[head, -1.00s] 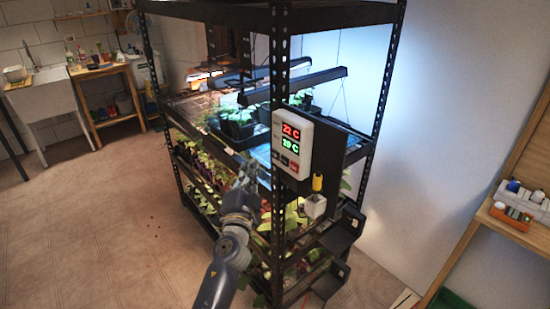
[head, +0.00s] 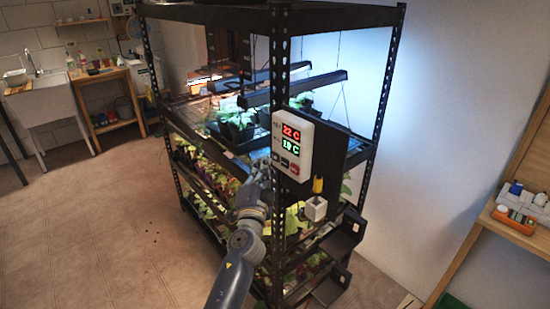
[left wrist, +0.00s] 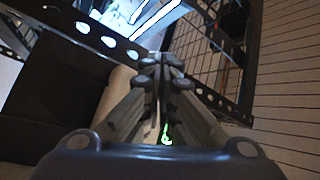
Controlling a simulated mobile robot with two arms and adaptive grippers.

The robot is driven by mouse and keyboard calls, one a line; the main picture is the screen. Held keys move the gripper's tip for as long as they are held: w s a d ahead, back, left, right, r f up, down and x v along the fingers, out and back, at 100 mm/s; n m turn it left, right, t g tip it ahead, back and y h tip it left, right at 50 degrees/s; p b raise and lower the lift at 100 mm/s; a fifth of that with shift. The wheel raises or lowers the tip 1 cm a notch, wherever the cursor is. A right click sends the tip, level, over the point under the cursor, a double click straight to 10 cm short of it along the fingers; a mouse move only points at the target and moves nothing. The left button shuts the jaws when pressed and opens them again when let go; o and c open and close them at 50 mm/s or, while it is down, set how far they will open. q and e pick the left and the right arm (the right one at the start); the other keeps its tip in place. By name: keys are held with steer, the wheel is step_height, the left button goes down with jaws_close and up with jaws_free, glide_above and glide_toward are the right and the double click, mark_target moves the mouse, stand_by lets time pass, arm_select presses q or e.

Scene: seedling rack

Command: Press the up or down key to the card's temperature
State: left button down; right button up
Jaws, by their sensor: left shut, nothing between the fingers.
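The white temperature controller (head: 291,146) is mounted on the rack's near corner. Its upper red display reads 22 C and its lower green one appears to read 19 C. Small keys (head: 286,163) sit below the displays, at least one of them red; their markings are too small to read. My left gripper (head: 260,168) is beside the corner post, just left of the controller's lower part. No contact with a key can be made out. In the left wrist view its fingers (left wrist: 158,65) are together and empty. I cannot make out a card with a temperature. My right gripper is out of view.
The black perforated rack post (head: 279,80) stands right by the gripper. Shelves hold seedlings (head: 236,125) under lamps. A yellow-topped item (head: 317,185) and a white box (head: 315,209) hang below the controller. Open floor (head: 90,230) lies to the left.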

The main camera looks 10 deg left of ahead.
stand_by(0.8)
arm_select(q)
steer(key=shift+w+d+b, duration=0.25)
steer(key=shift+w+b, duration=0.05)
steer(key=shift+w, duration=0.05)
steer(key=shift+w+d+b, duration=0.2)
steer(key=shift+w+b, duration=0.05)
steer(key=shift+b, duration=0.05)
stand_by(0.6)
stand_by(0.4)
steer(key=shift+s+a+p, duration=0.3)
steer(key=shift+s+a, duration=0.15)
steer(key=shift+s, duration=0.2)
